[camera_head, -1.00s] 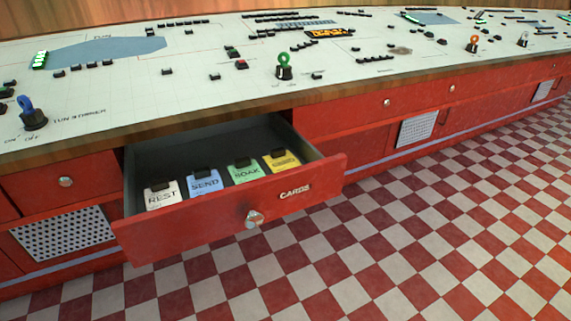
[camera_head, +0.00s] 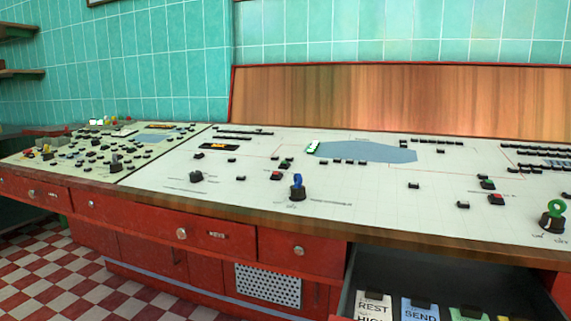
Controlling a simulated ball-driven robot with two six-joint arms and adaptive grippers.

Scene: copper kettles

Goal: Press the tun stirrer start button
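A long white control panel (camera_head: 350,193) slopes across the view with many small black-framed buttons. One button group has a red button (camera_head: 276,175) with a dark green-tinted one (camera_head: 284,165) above it, left of a blue key in a black switch (camera_head: 297,187). A similar pair stands further right, a red button (camera_head: 496,199) below a dark green-tinted one (camera_head: 487,184). The lettering is too small to read, so I cannot tell which is the tun stirrer start button. Neither of my grippers is in view.
An open drawer (camera_head: 350,285) at the lower right holds cards, including REST (camera_head: 374,304) and SEND (camera_head: 420,309). It juts out from the red cabinet front (camera_head: 215,255). A green key switch (camera_head: 553,216) stands at the right. Chequered floor (camera_head: 50,275) is clear at lower left.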

